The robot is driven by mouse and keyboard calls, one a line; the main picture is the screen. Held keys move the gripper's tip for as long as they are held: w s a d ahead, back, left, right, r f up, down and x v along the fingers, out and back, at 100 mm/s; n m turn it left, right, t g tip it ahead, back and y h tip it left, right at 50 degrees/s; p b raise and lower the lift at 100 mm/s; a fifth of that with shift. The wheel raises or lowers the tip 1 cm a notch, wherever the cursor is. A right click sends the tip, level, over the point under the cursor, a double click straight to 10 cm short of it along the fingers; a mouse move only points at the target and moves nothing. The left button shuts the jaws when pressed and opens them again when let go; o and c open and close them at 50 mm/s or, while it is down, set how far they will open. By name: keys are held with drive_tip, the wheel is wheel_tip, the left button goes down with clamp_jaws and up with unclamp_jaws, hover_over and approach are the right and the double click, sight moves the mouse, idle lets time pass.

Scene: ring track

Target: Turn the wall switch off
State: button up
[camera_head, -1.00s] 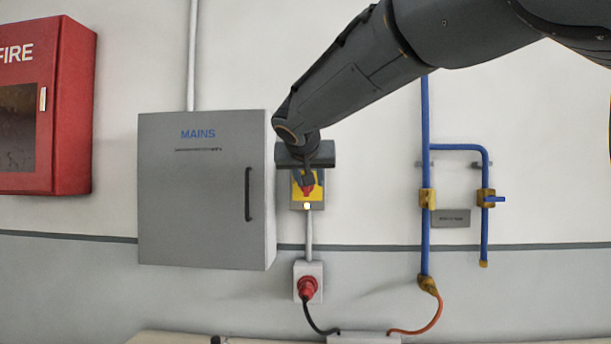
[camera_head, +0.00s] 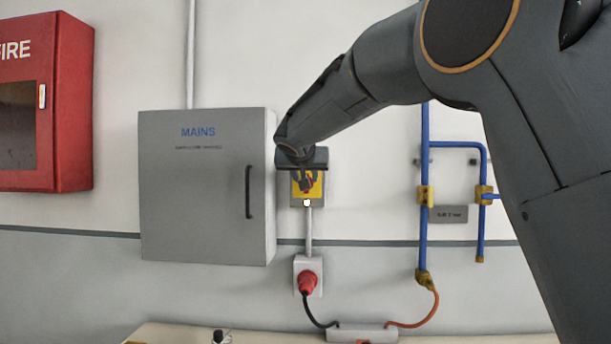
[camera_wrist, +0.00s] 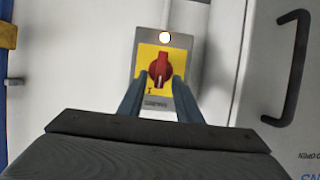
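The wall switch is a red rotary knob (camera_wrist: 159,68) on a yellow plate (camera_wrist: 146,52) in a grey box. In the wrist view its grip stands nearly upright, and a lamp (camera_wrist: 165,37) on the box glows white. My gripper (camera_wrist: 159,79) is open, with one blue-grey finger on each side of the knob's lower part. I cannot tell whether the fingers touch it. In the head view my gripper (camera_head: 306,184) is in front of the yellow plate (camera_head: 317,187) and hides most of the knob; the lit lamp (camera_head: 307,203) shows below.
A grey MAINS cabinet (camera_head: 200,205) with a dark handle (camera_head: 249,192) stands close left of the switch. Blue pipes (camera_head: 424,150) with yellow fittings are to the right. A red FIRE box (camera_head: 65,110) is far left.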

clamp_jaws()
drive_tip(key=shift+b, duration=0.35)
drive_tip(key=shift+a+f+n+t+h+b, duration=0.45)
drive_tip(key=shift+n+h+b, duration=0.75)
drive_tip(key=shift+n+b, duration=1.2)
drive_tip(key=shift+a+f+n+t+h+b, duration=0.45)
drive_tip(key=shift+n+h+b, duration=0.75)
drive_tip(key=shift+n+b, duration=1.2)
drive_tip(key=shift+a+f+n+t+h+b, duration=0.45)
drive_tip(key=shift+n+h+b, duration=0.75)
drive_tip(key=shift+n+b, duration=1.2)
drive_tip(key=shift+d+r+m+b, duration=0.1)
drive_tip(key=shift+m+b, duration=0.3)
drive_tip(key=shift+b, duration=0.1)
